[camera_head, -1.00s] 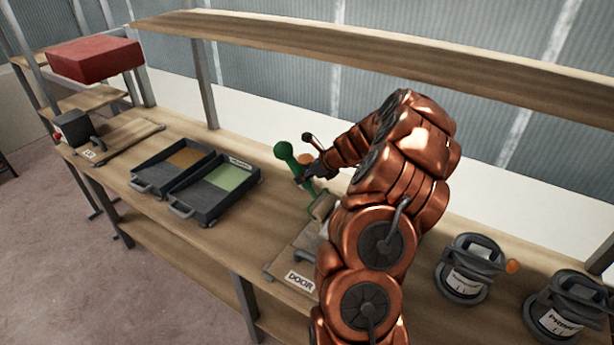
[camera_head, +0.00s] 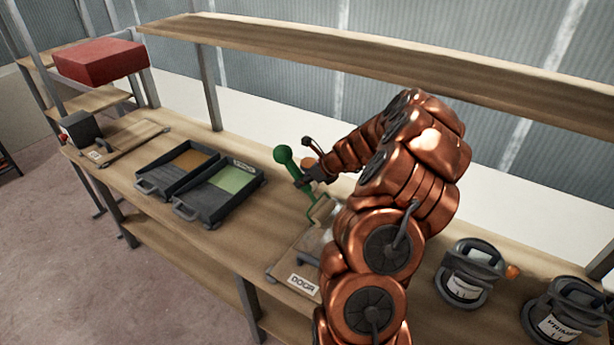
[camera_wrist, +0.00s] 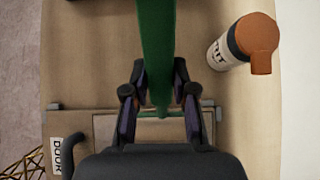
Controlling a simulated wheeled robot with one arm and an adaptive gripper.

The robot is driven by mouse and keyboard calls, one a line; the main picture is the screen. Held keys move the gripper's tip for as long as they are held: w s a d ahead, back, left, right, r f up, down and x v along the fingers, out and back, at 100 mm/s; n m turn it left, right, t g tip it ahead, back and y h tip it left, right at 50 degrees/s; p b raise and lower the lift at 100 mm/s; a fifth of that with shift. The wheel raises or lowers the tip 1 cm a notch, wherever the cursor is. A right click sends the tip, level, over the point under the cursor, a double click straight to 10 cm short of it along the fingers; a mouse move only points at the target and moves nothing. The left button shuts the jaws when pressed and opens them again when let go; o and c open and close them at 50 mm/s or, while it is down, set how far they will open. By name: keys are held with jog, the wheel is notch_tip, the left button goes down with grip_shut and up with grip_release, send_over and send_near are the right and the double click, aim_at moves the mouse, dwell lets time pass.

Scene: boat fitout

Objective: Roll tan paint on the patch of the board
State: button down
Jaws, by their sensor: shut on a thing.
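My gripper (camera_head: 306,180) is shut on the green handle of a paint roller (camera_head: 284,155). The handle also runs between the fingers (camera_wrist: 159,72) in the wrist view (camera_wrist: 156,35). The roller's wire frame hangs down over the board labelled DOOR (camera_head: 286,268). My arm hides much of this board and part of the roller's head, so I cannot tell whether the head touches it. The board's label (camera_wrist: 57,157) shows in the wrist view. A tray with brown-tan paint (camera_head: 147,187) stands left of a tray with green paint (camera_head: 182,212).
A second board (camera_head: 118,148) with a dark block (camera_head: 80,130) lies at the far left. Two dark paint cans (camera_head: 470,272) (camera_head: 562,316) stand at the right. An orange-capped bottle (camera_wrist: 257,42) stands near the roller. A shelf (camera_head: 400,55) runs above the bench.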

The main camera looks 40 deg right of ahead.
jog(key=s+a, duration=0.2)
jog(key=a, duration=0.4)
jog(key=shift+a, duration=0.25)
jog(key=shift+f, duration=0.8)
dwell(0.8)
jog(key=s, duration=0.2)
jog(key=s+d, duration=0.1)
jog(key=s, duration=0.1)
jog(key=shift+s+d+r, duration=0.15)
jog(key=shift+s, duration=0.15)
jog(key=shift+s+d+f, duration=0.1)
jog(key=shift+s+d, duration=0.15)
jog(key=shift+s, duration=0.5)
jog(key=shift+s+d+f, duration=0.1)
jog(key=shift+s+d, duration=0.1)
jog(key=shift+s, duration=0.6)
jog(key=shift+s+d, duration=0.25)
jog(key=shift+s, duration=0.5)
